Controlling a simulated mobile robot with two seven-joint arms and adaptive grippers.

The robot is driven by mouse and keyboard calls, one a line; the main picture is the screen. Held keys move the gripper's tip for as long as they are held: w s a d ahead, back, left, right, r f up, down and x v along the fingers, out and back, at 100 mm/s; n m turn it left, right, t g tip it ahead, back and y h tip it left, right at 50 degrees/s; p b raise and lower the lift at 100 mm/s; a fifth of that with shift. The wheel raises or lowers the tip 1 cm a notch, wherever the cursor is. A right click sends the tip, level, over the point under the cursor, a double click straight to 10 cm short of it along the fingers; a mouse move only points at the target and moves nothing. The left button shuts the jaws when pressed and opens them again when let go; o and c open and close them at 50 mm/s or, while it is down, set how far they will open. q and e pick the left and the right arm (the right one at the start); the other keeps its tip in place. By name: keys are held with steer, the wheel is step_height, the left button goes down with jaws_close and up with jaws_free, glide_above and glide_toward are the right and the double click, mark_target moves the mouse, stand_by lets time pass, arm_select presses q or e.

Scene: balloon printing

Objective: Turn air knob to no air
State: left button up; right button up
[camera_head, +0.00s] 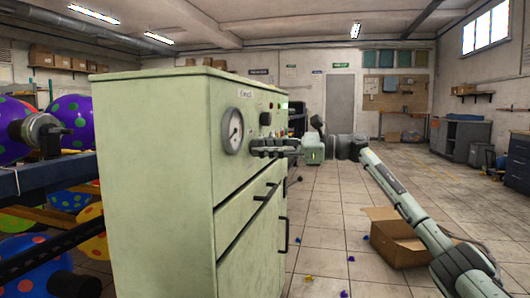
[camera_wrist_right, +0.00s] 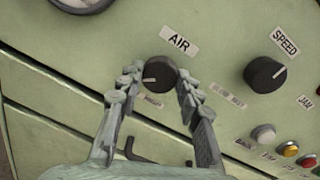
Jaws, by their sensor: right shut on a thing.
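The black air knob (camera_wrist_right: 159,73) sits below the AIR label (camera_wrist_right: 180,40) on the pale green control panel (camera_wrist_right: 215,55). Its white pointer line aims left and slightly down. My right gripper (camera_wrist_right: 158,80) is shut on the knob, with a jointed finger on each side of it. In the head view my right gripper (camera_head: 272,147) reaches in from the right to the front of the green cabinet (camera_head: 155,180), and the knob is hidden there. Small labels beside the knob are too blurred to read surely. My left gripper does not show.
The speed knob (camera_wrist_right: 265,75) is at right, above several push buttons, including a yellow one (camera_wrist_right: 289,149). A pressure gauge (camera_head: 232,131) and black handles (camera_head: 283,235) are on the cabinet. A cardboard box (camera_head: 398,245) lies on the floor. Polka-dot balloons (camera_head: 70,118) are at left.

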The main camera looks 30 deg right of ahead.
steer(key=shift+f+n, duration=0.1)
steer(key=shift+n, duration=0.5)
steer(key=o, duration=1.2)
steer(key=shift+c, duration=0.2)
steer(key=v, duration=1.2)
steer(key=shift+s, duration=0.15)
